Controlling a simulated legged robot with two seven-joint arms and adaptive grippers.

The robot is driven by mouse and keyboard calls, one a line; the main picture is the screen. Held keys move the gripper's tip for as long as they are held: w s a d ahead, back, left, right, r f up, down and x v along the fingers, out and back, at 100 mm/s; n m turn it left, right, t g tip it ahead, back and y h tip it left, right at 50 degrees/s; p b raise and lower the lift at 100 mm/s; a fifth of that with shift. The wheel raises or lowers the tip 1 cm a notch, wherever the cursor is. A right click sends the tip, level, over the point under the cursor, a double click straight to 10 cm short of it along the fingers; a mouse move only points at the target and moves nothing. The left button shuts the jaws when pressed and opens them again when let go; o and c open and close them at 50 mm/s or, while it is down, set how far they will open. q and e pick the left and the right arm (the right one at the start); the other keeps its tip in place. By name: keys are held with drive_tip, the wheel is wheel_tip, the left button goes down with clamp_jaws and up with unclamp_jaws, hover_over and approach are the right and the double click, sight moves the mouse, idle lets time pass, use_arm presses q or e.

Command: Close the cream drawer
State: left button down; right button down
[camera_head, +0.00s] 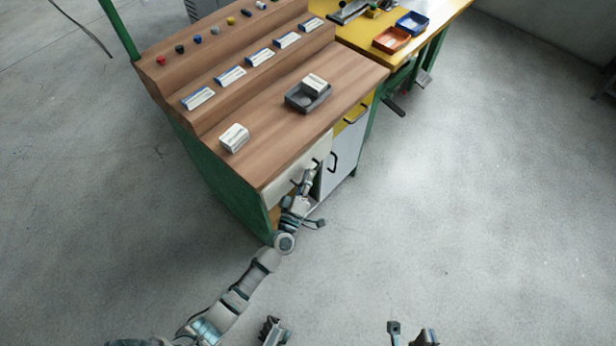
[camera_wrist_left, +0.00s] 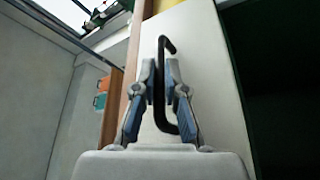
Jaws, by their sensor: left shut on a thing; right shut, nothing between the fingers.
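The cream drawer (camera_head: 280,188) is at the near end of the brown workbench, just under its top. Its cream front (camera_wrist_left: 205,60) fills the middle of the left wrist view, with a black bar handle (camera_wrist_left: 163,95). My left gripper (camera_head: 312,172) is at this front, its fingers (camera_wrist_left: 163,85) shut on the handle from both sides. Any gap between front and bench frame is too small to tell; the front looks near the top's edge. My right gripper (camera_head: 426,337) shows only in part at the bottom edge of the head view, shut and away from the bench.
A white door (camera_head: 342,155) and a yellow drawer (camera_head: 354,118) are beside the cream drawer. On the bench top are a white block (camera_head: 234,137) and a grey tray (camera_head: 297,101) holding another block. A yellow table (camera_head: 440,12) stands behind. The floor right of the bench is clear.

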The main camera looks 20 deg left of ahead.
sight(298, 174)
use_arm(q)
drive_tip(key=a, duration=0.1)
drive_tip(key=w+a, duration=0.1)
drive_tip(key=a, duration=0.1)
drive_tip(key=shift+a+f, duration=0.15)
drive_tip(key=shift+a, duration=0.1)
drive_tip(key=c, duration=1.5)
unclamp_jaws()
drive_tip(key=shift+w, duration=0.1)
drive_tip(key=shift+a, duration=0.15)
drive_tip(key=v, duration=1.2)
